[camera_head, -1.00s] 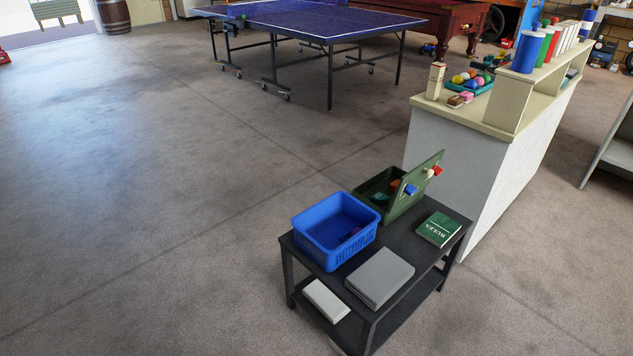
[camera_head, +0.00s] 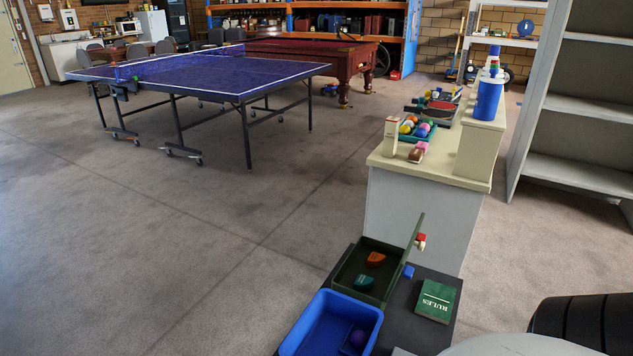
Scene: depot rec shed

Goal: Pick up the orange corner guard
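A small orange piece (camera_head: 376,259), which looks like the orange corner guard, lies inside the open green box (camera_head: 345,262) on the low dark table (camera_head: 420,338). A similar teal piece (camera_head: 364,282) lies beside it, apart, nearer the front of the box. A small blue piece (camera_head: 408,271) is just right of the box, and a red and white piece (camera_head: 420,241) shows by the lid. Neither of my grippers is in view.
A blue basket (camera_head: 308,330) with a dark purple ball and a green RULES book (camera_head: 436,300) share the low table. A pale counter (camera_head: 410,210) stands behind it. A dark ribbed object (camera_head: 585,322) is at the bottom right. Open floor (camera_head: 150,240) lies left.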

